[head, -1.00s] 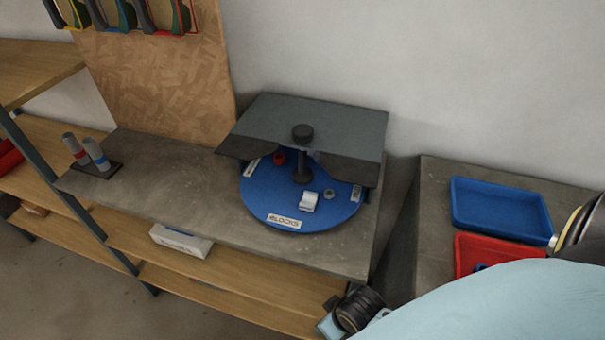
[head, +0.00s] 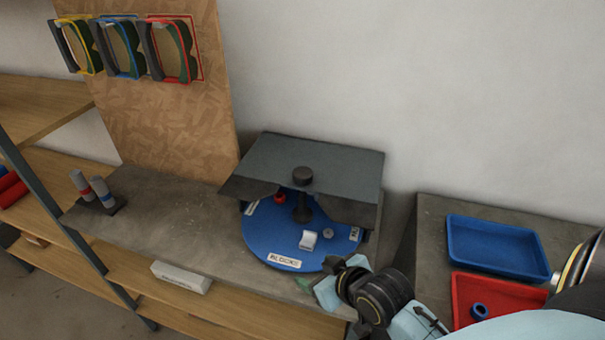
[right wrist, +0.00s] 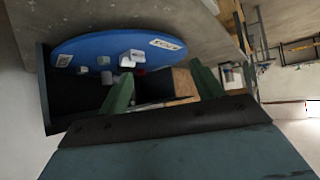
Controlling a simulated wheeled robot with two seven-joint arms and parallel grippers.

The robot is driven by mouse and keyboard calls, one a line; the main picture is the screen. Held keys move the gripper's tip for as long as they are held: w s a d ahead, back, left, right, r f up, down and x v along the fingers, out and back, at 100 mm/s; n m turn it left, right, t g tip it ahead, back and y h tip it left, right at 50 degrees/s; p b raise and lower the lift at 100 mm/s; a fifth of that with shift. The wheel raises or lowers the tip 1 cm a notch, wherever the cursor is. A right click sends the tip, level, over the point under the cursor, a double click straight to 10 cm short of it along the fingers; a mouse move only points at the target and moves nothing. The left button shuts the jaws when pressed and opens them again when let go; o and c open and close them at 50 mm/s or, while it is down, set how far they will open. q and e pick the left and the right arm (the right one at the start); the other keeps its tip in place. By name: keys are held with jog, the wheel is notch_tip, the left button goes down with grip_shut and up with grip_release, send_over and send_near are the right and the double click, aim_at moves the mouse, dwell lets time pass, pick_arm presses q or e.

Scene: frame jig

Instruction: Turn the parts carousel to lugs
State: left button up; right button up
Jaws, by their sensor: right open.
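The parts carousel is a blue disc (head: 270,243) under a dark grey hood (head: 315,160), with a black knob (head: 302,175) on a central post. Its BLOCKS label (head: 285,262) faces the front. Labels at its left and right edges are too small to read. A white block (head: 308,241), a grey nut (head: 328,232) and a red part (head: 279,197) sit on it. The disc also shows in the right wrist view (right wrist: 90,45). My right gripper (head: 306,285) is open and empty at the disc's front right edge. My left gripper is out of view.
A blue tray (head: 498,246) and a red tray (head: 490,296) stand on the bench at right.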

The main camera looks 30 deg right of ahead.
jog(key=w+d+r+t, duration=0.3)
jog(key=w, duration=0.2)
jog(key=m+t+h, duration=0.2)
jog(key=t, duration=0.3)
send_near(307, 178)
jog(key=w, duration=0.8)
jog(key=w+d+p, duration=0.1)
jog(key=w, duration=0.3)
jog(key=shift+w, duration=0.2)
jog(key=shift+c, duration=0.5)
